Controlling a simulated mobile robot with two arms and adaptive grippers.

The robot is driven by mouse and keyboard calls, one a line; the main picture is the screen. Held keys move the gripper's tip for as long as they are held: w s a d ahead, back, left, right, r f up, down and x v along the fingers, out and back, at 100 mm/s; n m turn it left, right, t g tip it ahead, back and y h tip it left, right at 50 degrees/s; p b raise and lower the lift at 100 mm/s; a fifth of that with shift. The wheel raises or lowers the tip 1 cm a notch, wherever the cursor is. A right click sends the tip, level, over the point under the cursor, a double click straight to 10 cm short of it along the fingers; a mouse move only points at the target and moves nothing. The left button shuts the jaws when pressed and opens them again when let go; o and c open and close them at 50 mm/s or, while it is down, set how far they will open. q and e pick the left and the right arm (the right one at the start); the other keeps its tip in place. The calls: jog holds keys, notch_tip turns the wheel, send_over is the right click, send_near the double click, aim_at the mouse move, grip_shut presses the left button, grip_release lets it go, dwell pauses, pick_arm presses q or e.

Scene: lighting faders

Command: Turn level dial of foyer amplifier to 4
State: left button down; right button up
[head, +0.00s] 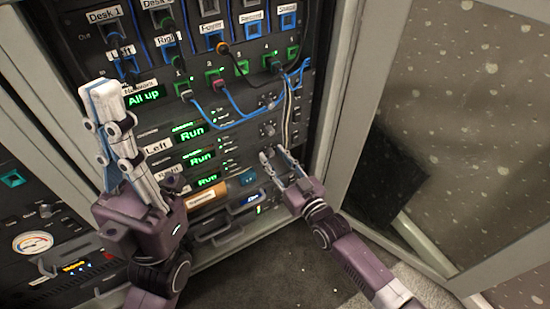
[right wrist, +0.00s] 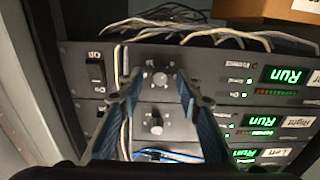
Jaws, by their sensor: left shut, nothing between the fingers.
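Three amplifiers with green Run displays are stacked in the rack. Two labels read Left and Right; the lowest one's label is hidden behind my left gripper in the head view. In the right wrist view, which is upside down, this lowest amplifier (right wrist: 212,65) is uppermost. Its small grey dial (right wrist: 158,78) lies between the fingertips of my right gripper (right wrist: 158,75), which is open around it; contact cannot be told. The dial's number is too small to read. My right gripper (head: 273,153) also shows in the head view. My left gripper (head: 98,92) is shut and empty before the rack's left side.
Another dial (right wrist: 155,125) belongs to the Right amplifier. A rocker switch (right wrist: 95,75) and pale cables (right wrist: 122,95) are beside the dials. Blue patch cables (head: 225,118) hang above the amplifiers. An open glazed door (head: 350,110) stands right of the rack.

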grip_shut()
